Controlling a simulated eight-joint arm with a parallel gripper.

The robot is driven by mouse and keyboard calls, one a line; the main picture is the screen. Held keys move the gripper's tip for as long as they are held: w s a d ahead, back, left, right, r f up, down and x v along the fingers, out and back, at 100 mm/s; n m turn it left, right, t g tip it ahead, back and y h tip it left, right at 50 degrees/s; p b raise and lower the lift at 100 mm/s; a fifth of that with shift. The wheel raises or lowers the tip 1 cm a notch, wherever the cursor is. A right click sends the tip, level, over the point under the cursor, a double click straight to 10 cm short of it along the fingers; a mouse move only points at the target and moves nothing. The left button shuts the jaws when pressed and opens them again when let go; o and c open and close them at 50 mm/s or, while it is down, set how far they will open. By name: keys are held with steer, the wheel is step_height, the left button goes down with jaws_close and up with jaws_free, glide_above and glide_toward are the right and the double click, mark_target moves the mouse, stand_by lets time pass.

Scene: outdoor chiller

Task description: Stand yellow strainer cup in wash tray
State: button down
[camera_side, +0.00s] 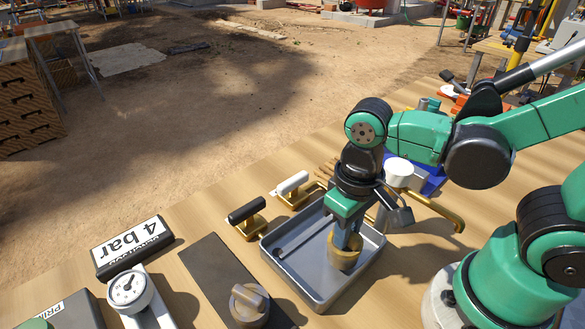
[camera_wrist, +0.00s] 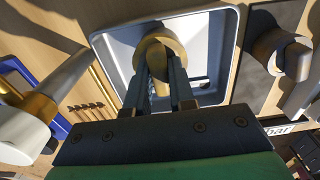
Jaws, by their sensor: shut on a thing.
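The yellow strainer cup (camera_side: 345,256) is inside the grey wash tray (camera_side: 283,279), toward its right side in the side view. It looks about upright, with its lower end at or very near the tray floor; I cannot tell if it touches. My gripper (camera_side: 347,238) points down from above and is shut on the cup's upper part. In the wrist view the cup's round rim (camera_wrist: 158,40) shows at the fingertips (camera_wrist: 163,72), with the white-lit tray rim (camera_wrist: 233,50) around it. The fingers hide part of the cup.
A dark mat with a brown knobbed part (camera_side: 249,304) lies left of the tray. Black-handled (camera_side: 247,212) and white-handled (camera_side: 292,184) brass valves stand behind it. A gauge (camera_side: 128,288) and "4 bar" sign (camera_side: 130,246) are farther left. A bent brass pipe (camera_side: 440,208) is at right.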

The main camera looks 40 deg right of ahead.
steer(key=shift+f, duration=0.25)
steer(key=shift+f, duration=0.7)
steer(key=shift+c, duration=1)
jaws_free()
steer(key=shift+r, duration=3.5)
steer(key=shift+r, duration=2.8)
